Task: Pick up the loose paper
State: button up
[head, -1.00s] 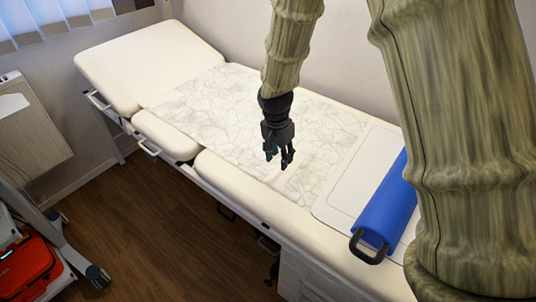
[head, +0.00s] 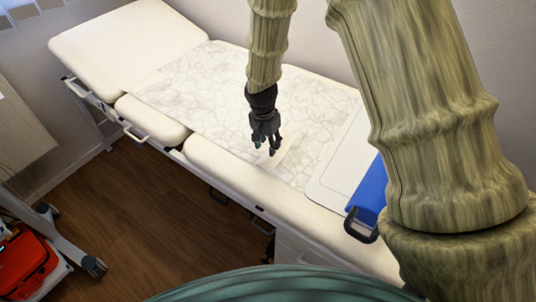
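A large pale sheet of paper with a crinkled, cracked-looking pattern (head: 205,95) lies over the middle of the cream padded couch (head: 232,172). A small plain whitish patch (head: 287,152) shows on it near the couch's front edge; I cannot tell whether it is a separate piece of paper. My gripper (head: 269,150) points down over the front part of the sheet, beside this patch. Its dark fingers are apart with nothing seen between them. I cannot tell whether the fingertips touch the paper. My arm hides part of the sheet's far side.
A blue bolster (head: 369,190) with a dark handle lies at the right end, by a white flat panel (head: 328,174). The couch's raised headrest (head: 125,42) is at the left. A wheeled stand with a red case (head: 25,262) is at the lower left. Wooden floor (head: 135,215) lies clear between.

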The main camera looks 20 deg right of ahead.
aim_at(267, 162)
jog(key=shift+s+d+f, duration=0.1)
jog(key=shift+f, duration=0.95)
jog(key=shift+d+f, duration=0.1)
jog(key=shift+f, duration=0.9)
jog(key=shift+f, duration=0.1)
grip_shut()
